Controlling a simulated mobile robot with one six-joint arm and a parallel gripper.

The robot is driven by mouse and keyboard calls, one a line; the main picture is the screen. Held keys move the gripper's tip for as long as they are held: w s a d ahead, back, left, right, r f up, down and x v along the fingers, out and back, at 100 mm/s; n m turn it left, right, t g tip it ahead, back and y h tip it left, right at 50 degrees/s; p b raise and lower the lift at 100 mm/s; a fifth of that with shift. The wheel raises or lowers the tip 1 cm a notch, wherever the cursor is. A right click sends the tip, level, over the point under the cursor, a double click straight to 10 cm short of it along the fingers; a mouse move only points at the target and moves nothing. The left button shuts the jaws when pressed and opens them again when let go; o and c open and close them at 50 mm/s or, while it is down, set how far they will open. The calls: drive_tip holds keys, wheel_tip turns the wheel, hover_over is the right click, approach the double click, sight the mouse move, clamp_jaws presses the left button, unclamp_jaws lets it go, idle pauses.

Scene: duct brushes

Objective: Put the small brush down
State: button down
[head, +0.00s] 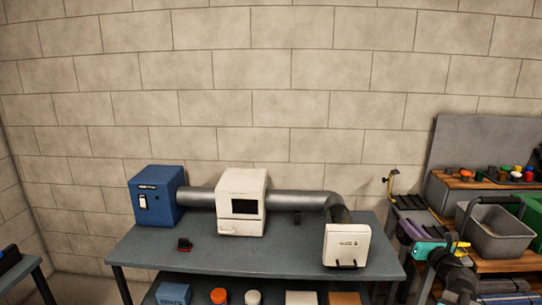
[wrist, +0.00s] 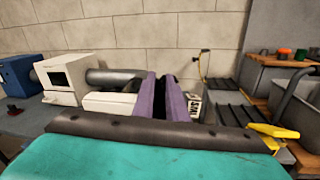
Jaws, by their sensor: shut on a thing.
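A white box with a drawer (head: 241,202), a blue box (head: 157,196) and a grey duct (head: 296,199) stand on the bench (head: 282,252). A white panel (head: 346,245) is at the duct's end. A grey tub (head: 494,232) is at right. The bench's front middle is clear.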

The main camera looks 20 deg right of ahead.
drive_tip(key=w+a+f+n+y, duration=0.2)
drive_tip(key=w+a+y, duration=0.1)
drive_tip(key=a, duration=0.5)
drive_tip(key=w+a+f+n+g+y, duration=0.1)
drive_tip(key=w+a+f+n+y, duration=0.15)
drive_tip(key=a, duration=0.55)
drive_tip(key=w+a+f+n+y, duration=0.2)
drive_tip(key=w+a+y, duration=0.15)
drive_tip(key=a, duration=0.45)
drive_tip(key=s+a+f+n+g+y, duration=0.2)
drive_tip(key=a+n+g+y, duration=0.15)
drive_tip(key=a, duration=0.85)
drive_tip(key=s+a+f+n+g+y, duration=0.1)
drive_tip(key=a+f+n+g+y, duration=0.3)
drive_tip(key=a, duration=0.9)
wheel_tip(320, 180, down, 7)
drive_tip(key=m+t+b, duration=0.1)
drive_tip(key=b, duration=0.8)
drive_tip(key=shift+d+y, duration=0.4)
drive_tip(key=shift+y, duration=0.05)
drive_tip(key=shift+d, duration=0.15)
drive_tip(key=shift+w, duration=0.1)
